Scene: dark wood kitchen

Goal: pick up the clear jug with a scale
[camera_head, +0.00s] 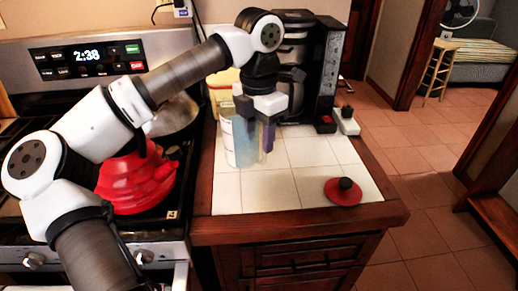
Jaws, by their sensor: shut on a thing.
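The clear jug with a scale (240,145) stands upright at the left side of the white tiled counter, bluish and see-through with faint reddish markings on its left side. My gripper (257,122) comes down from above at the jug's right upper part and is shut on it. One finger shows in front of the jug's right side. The gripper hides part of the jug's rim and right side. I cannot tell whether the jug's base touches the tiles.
A red kettle (136,182) sits on the stove at the left. A dark coffee maker (326,65) stands behind the jug. A red lid with a dark knob (343,192) lies at the counter's front right. The tiles between are clear.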

